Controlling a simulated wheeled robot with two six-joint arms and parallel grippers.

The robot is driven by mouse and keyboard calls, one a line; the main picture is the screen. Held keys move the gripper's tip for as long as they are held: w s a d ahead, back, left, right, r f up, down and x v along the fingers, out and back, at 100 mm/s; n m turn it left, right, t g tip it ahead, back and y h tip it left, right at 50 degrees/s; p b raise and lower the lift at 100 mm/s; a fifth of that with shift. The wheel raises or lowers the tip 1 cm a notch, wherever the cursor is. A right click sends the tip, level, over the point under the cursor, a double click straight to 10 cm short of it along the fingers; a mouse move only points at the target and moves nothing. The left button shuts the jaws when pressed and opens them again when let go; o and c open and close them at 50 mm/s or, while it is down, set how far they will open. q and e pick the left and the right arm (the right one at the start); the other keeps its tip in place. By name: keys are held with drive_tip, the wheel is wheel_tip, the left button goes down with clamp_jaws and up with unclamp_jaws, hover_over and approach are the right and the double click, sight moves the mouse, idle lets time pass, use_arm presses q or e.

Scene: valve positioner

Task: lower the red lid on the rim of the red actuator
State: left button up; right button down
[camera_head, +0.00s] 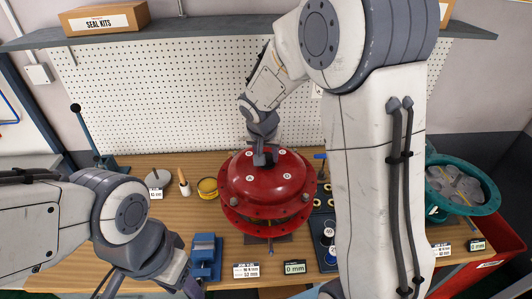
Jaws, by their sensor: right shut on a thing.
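The red lid (270,180) is a domed, flanged cover in the middle of the bench in the head view. My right gripper (264,160) reaches down from above and is shut on the top of the lid. The red actuator (262,225) is right under the lid, and its rim shows as a second red flange. The lid looks about level and lined up over it. A narrow dark gap seems to show between the two flanges; I cannot tell if they touch anywhere. My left gripper (194,287) is at the bottom edge, mostly cut off.
A blue vise (206,257) stands left of the actuator's front. A yellow-rimmed tin (207,187) and a brush (184,183) are behind it. A dark tray (325,240) lies on the right, partly behind my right arm. A teal housing (462,187) is at far right.

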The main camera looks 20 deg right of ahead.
sight(267, 167)
drive_tip(key=shift+w+f+b, duration=0.1)
drive_tip(key=shift+f+b, duration=1.35)
drive_tip(key=shift+f, duration=0.75)
drive_tip(key=shift+r, duration=0.15)
drive_tip(key=shift+f+b, duration=0.2)
drive_tip(key=shift+b, duration=0.35)
drive_tip(key=shift+f+b, duration=1.45)
drive_tip(key=shift+b, duration=0.15)
